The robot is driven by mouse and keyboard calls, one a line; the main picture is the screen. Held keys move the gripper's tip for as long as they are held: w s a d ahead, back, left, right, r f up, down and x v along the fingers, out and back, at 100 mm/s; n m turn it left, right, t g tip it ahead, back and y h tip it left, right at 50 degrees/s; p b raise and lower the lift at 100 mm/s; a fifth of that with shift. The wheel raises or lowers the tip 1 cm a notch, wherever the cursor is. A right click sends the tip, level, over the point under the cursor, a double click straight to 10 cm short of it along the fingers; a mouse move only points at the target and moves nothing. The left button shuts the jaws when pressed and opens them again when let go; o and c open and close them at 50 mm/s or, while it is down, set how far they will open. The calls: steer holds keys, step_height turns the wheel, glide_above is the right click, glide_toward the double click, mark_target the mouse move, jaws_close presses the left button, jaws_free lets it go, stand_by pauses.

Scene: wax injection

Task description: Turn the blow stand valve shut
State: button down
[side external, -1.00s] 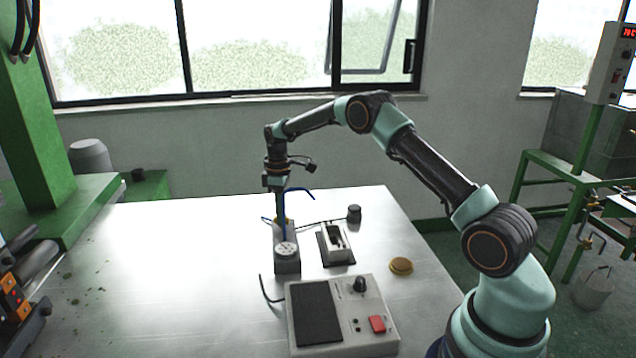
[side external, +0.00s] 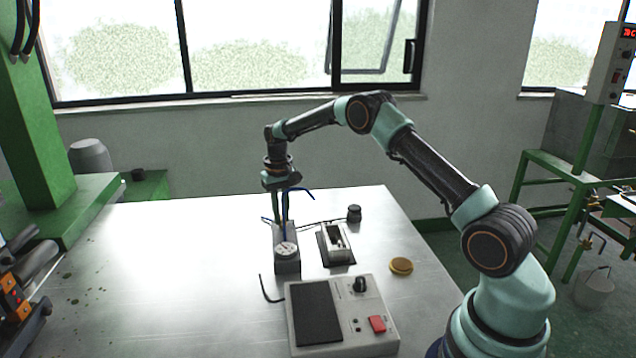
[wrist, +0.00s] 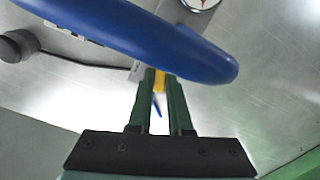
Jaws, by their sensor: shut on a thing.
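The blow stand (side external: 287,266) is a grey box on the metal table with a round white gauge (side external: 286,248) on it. My gripper (side external: 280,222) points straight down at its far end. In the wrist view my gripper (wrist: 160,78) has its two green fingers closed on the yellow valve handle (wrist: 160,80), which shows between the tips. The valve's body is mostly hidden behind the fingers and a blue tube (wrist: 150,38). I cannot tell the valve's exact angle.
A grey device with a slot (side external: 336,246) stands right of the stand, with a small dark knob-like object (side external: 354,213) behind it. A tan disc (side external: 401,266) lies further right. A control box (side external: 345,317) with a red switch is in front.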

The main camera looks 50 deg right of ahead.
steer(key=shift+r+m, duration=0.1)
steer(key=shift+m, duration=1.9)
steer(key=c, duration=0.8)
jaws_free()
steer(key=shift+c, duration=0.2)
step_height(320, 180, up, 12)
